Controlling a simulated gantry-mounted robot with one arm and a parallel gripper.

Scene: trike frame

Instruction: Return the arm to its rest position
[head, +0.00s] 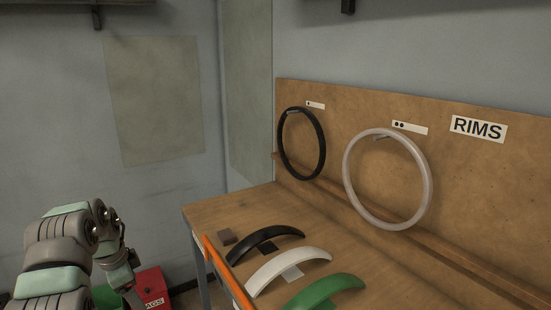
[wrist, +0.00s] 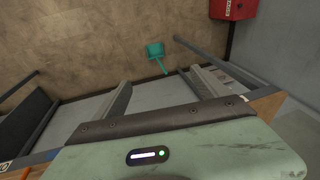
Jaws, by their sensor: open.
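My gripper (wrist: 162,88) shows in the wrist view with its two fingers spread wide apart. Nothing is between the fingers. Beyond them are a grey surface and the brown floor (wrist: 90,40). In the head view my arm is at the lower left, to the left of the wooden bench (head: 212,210) and apart from the rims and fenders. The fingertips cannot be made out in that view.
A black rim (head: 281,143) and a white rim (head: 347,170) hang on the board. Black (head: 265,244), white (head: 290,268) and green (head: 325,290) fenders stand on the bench, behind an orange bar (head: 228,272). A red box (head: 151,287) and a teal dustpan (wrist: 155,50) are low down.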

